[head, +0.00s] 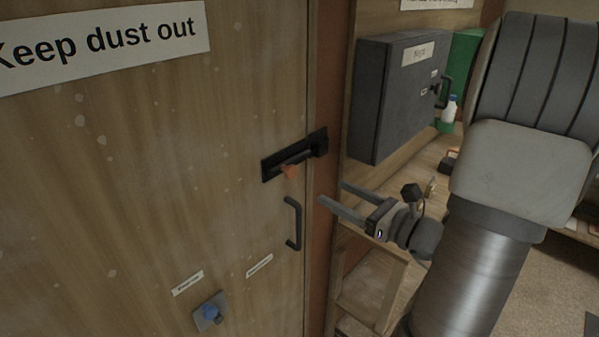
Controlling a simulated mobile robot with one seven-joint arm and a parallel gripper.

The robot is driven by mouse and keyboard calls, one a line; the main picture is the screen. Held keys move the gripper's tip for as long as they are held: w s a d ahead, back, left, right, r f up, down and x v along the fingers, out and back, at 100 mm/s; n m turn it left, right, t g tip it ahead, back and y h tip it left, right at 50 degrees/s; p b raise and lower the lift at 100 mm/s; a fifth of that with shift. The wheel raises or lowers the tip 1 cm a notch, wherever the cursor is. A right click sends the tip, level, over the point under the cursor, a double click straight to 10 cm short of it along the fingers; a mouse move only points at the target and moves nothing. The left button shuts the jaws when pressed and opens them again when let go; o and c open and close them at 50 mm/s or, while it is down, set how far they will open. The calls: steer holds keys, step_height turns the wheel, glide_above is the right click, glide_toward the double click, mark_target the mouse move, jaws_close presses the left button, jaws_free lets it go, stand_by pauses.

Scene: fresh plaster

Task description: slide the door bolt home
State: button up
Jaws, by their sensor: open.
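A black door bolt (294,157) with an orange knob (289,171) is mounted on the wooden door (150,150), near its right edge. Its right end reaches over the door edge towards the frame; I cannot tell how far the bar goes in. My gripper (330,194) is open and empty, its two grey fingers pointing left. In the picture it is to the right of and below the knob, apart from it.
A black pull handle (293,223) sits below the bolt. A blue knob on a plate (209,312) is lower on the door. A dark grey key cabinet (397,95) hangs right of the door frame, above a wooden shelf unit (375,290).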

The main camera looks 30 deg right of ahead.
mark_target(294, 172)
steer(key=p+x, duration=0.1)
steer(key=x, duration=1)
steer(key=shift+w, duration=0.15)
jaws_close()
stand_by(0.9)
